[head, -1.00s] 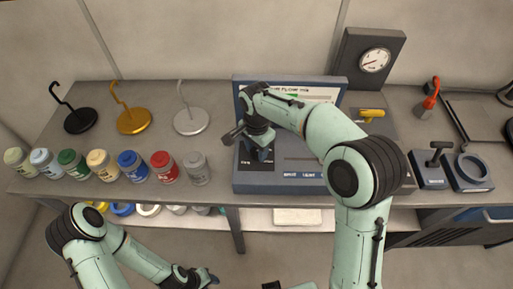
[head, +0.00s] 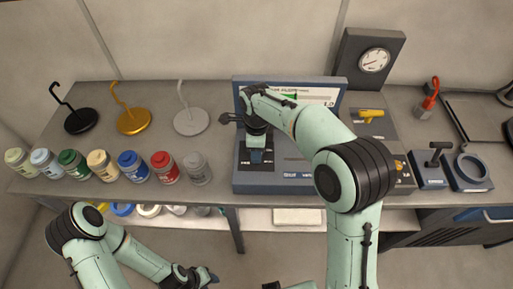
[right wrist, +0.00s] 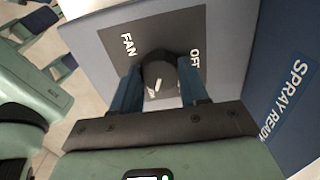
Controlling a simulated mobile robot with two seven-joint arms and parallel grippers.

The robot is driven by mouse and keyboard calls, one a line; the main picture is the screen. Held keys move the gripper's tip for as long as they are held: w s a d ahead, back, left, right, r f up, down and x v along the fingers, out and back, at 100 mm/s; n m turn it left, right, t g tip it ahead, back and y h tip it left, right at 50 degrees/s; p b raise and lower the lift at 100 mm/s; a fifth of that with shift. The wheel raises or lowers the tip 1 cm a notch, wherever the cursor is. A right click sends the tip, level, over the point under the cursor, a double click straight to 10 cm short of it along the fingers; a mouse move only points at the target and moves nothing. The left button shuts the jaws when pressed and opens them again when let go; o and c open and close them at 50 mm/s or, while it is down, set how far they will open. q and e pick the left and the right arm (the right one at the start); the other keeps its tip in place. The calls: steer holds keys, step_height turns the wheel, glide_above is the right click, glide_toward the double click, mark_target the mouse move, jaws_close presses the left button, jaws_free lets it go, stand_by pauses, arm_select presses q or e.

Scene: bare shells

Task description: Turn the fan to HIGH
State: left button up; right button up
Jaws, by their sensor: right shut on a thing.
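The fan knob (right wrist: 158,70) is a round black dial with a white pointer mark, on a dark plate (right wrist: 112,38) lettered FAN and OFF. My right gripper (right wrist: 161,78) has its two blue fingers on either side of the knob and is shut on it. In the head view my right gripper (head: 256,157) is at the left part of the blue-grey console (head: 285,188), and it hides the knob. No HIGH mark is readable. My left gripper (head: 207,279) is low, in front of the bench; its jaw opening is unclear.
The console's screen (head: 318,97) shows a green bar and 1.0. A gauge (head: 373,61) stands behind, a yellow-handled tool (head: 369,115) to the right. Several paint jars, such as the red one (head: 164,167), and hooked stands, such as the gold one (head: 133,121), are left.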

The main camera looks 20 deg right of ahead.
steer(key=shift+m, duration=0.5)
steer(key=o, duration=1.1)
steer(key=shift+c, duration=0.2)
arm_select(q)
steer(key=w+r+p, duration=0.2)
steer(key=shift+w+r, duration=0.3)
arm_select(e)
step_height(320, 180, up, 14)
steer(key=shift+f, duration=0.25)
arm_select(q)
steer(key=shift+s, duration=0.1)
